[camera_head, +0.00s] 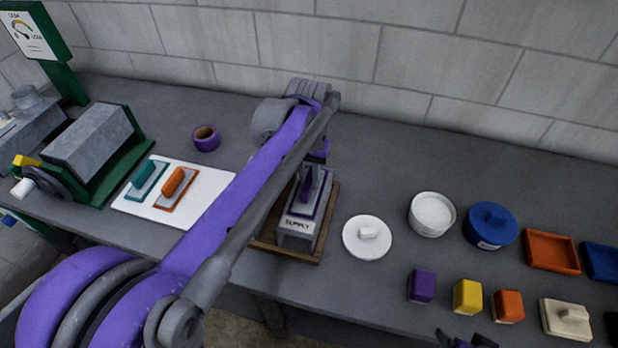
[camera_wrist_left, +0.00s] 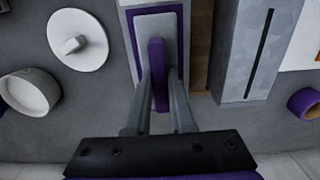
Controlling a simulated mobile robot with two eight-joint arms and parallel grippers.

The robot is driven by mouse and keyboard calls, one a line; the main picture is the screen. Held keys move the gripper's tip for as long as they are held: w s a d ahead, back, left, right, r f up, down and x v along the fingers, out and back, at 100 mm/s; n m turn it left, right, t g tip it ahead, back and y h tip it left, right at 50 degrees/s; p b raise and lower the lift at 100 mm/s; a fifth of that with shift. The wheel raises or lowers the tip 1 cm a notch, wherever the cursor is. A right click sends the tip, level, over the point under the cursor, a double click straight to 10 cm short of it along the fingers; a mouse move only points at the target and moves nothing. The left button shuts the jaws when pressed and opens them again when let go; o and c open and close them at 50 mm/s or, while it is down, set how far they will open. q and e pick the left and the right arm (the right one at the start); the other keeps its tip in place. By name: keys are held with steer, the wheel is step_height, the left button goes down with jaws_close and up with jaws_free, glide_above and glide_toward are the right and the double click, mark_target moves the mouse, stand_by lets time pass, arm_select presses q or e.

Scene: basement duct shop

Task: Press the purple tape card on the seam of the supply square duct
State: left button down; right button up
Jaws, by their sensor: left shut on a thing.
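The supply square duct (camera_head: 296,238) is a grey box marked SUPPLY, standing on a wooden board (camera_head: 262,242). The purple tape card (camera_wrist_left: 178,62), a pale plate with a purple border and upright purple handle, is over the duct's top face. In the head view the card (camera_head: 303,207) lines up with the duct; I cannot tell whether it touches. My left gripper (camera_wrist_left: 160,98) is shut on the card's purple handle, one finger on each side. The seam is hidden under the card. Part of my right gripper (camera_head: 466,341) shows at the bottom edge, mostly cut off.
A second grey duct with a black slot (camera_wrist_left: 252,52) stands beside the supply duct. A white lid (camera_head: 367,237) is close on the other side. Teal (camera_head: 146,178) and orange (camera_head: 174,187) cards lie on a white board. Pots, coloured blocks and trays fill the right side.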

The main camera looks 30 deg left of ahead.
mark_target(308, 179)
stand_by(0.4)
arm_select(q)
steer(key=shift+w+r+p, duration=0.1)
steer(key=shift+r+p, duration=2.05)
steer(key=shift+r, duration=1.9)
steer(key=shift+f, duration=0.1)
arm_select(e)
step_height(308, 179, up, 6)
steer(key=w, duration=0.2)
steer(key=shift+w+t, duration=0.3)
steer(key=shift+w, duration=0.05)
steer(key=shift+s, duration=0.1)
arm_select(q)
steer(key=shift+a, duration=0.1)
arm_select(e)
steer(key=shift+f, duration=0.1)
